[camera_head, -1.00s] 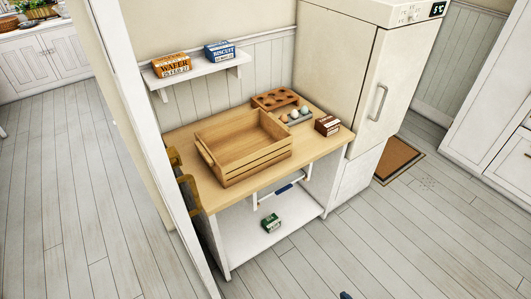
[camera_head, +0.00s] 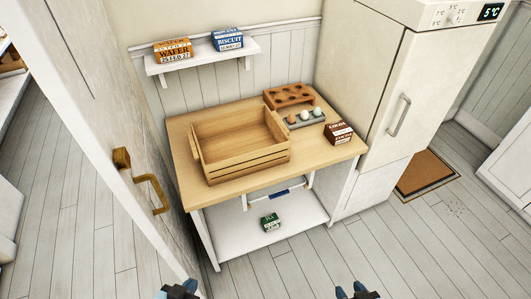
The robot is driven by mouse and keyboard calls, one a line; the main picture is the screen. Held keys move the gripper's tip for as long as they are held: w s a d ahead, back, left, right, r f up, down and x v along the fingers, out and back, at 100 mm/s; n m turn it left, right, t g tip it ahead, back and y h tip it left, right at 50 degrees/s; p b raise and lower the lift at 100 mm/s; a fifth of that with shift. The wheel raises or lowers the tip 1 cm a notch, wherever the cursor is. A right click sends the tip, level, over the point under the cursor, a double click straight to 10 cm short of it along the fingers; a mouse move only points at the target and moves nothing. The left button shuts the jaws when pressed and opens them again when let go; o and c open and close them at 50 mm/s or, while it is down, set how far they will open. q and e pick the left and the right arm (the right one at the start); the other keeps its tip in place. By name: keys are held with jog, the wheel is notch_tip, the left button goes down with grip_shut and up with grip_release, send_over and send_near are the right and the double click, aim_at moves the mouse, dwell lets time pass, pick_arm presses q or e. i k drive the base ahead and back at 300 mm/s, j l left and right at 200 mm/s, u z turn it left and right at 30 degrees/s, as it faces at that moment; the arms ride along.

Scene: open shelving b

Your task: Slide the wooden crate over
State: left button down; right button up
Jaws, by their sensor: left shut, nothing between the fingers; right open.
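The wooden crate (camera_head: 248,163) is an empty, slatted, open-topped box. It stands upright on the left part of the wooden tabletop (camera_head: 305,158). My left gripper (camera_head: 178,290) shows at the bottom edge, shut and empty. My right gripper (camera_head: 356,292) is at the bottom edge to its right, open and empty. Both are well in front of the table and apart from the crate. The lower parts of both are cut off by the picture edge.
A brown egg holder (camera_head: 290,95), a grey tray with eggs (camera_head: 304,120) and a cocoa box (camera_head: 338,132) stand right of the crate. A fridge (camera_head: 385,90) flanks the table's right. A door with a brass handle (camera_head: 148,185) is at left. A tea box (camera_head: 270,221) sits on the lower shelf.

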aim_at(237, 144)
jog(key=i+l, duration=0.15)
jog(key=l, duration=0.3)
jog(key=i+l+u, duration=0.15)
jog(key=l, duration=0.35)
jog(key=i+l, duration=0.1)
jog(key=l, duration=0.35)
jog(key=i+l+u, duration=0.15)
jog(key=l, duration=0.8)
jog(key=i+u, duration=0.05)
